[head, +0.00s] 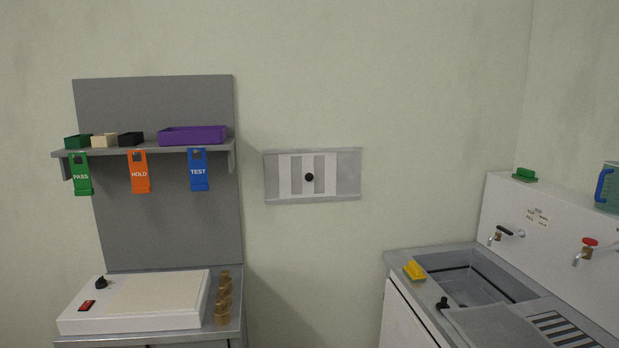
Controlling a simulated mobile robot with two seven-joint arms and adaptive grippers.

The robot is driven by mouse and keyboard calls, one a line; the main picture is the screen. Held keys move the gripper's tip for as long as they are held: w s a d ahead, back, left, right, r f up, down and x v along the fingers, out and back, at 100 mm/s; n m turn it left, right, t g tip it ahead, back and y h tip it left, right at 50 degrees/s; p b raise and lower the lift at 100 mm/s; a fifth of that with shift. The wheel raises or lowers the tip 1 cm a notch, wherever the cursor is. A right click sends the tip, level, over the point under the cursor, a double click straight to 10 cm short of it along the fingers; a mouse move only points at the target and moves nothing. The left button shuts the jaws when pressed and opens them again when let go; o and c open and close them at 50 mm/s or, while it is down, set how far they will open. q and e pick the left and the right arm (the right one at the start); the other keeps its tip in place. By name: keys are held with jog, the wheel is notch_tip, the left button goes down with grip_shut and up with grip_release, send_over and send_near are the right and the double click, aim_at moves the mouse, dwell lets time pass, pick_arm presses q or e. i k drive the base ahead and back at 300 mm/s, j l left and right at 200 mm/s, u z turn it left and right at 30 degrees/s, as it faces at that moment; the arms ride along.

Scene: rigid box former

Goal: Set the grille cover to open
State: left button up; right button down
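The grille cover (331,174) is a light plate with a small black knob (309,177) in its middle. It sits in a wide grey frame (348,175) on the back wall. The frame's left and right ends show plain grey. Neither of my grippers is in the head view, and nothing touches the knob.
Left of the grille, a shelf (140,150) holds small boxes and a purple tray (192,135), with PASS, HOLD and TEST tags hanging. Below is a white box-shaped device (140,305). A sink unit (470,285) with taps stands at right. The wall around the grille is clear.

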aim_at(284, 160)
jog(key=i+l, duration=0.1)
jog(key=i, duration=0.45)
jog(key=i+l+z, duration=0.1)
jog(key=i, duration=0.5)
